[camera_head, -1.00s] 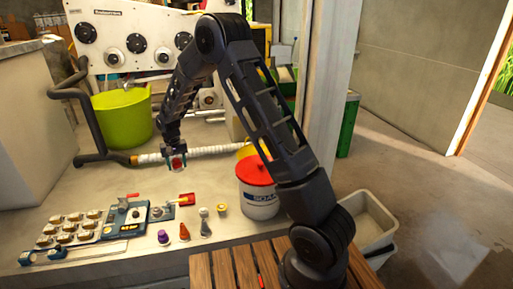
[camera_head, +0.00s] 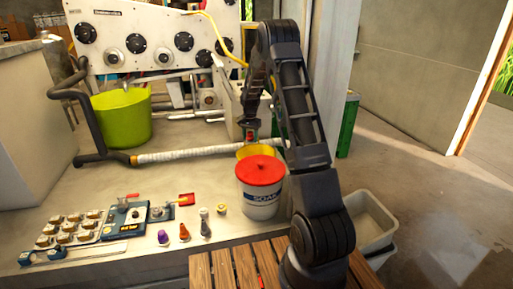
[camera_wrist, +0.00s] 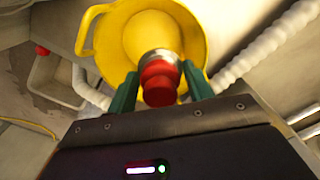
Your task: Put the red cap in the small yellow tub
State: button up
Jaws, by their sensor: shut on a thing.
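My gripper (camera_head: 250,135) is shut on the red cap, which shows between the green fingers in the wrist view (camera_wrist: 159,84). A grey metallic band shows at the cap's far end. The small yellow tub (camera_head: 246,150) stands behind the soap bucket in the head view, which hides part of it. In the wrist view the yellow tub (camera_wrist: 95,40) lies just beyond the cap, with a handle loop at its left. The cap overlaps the tub's opening in that view and appears above it; the exact height gap cannot be told.
A white soap bucket (camera_head: 258,205) with a red lid (camera_head: 260,170) stands in front of the tub. A white wrapped hose (camera_head: 185,154) runs beside it. A large lime-green tub (camera_head: 122,118) is at the left. Small tools and a muffin-like tray (camera_head: 70,228) lie at front left.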

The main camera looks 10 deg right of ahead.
jog(key=shift+m, duration=0.4)
jog(key=d+f, duration=0.1)
jog(key=f, duration=0.5)
jog(key=d+f, duration=0.1)
jog(key=f, duration=0.6)
jog(key=d+f, duration=0.1)
jog(key=f, duration=0.6)
jog(key=shift+w+d, duration=0.15)
jog(key=shift+d, duration=0.15)
jog(key=o, duration=1)
jog(key=shift+f, duration=0.1)
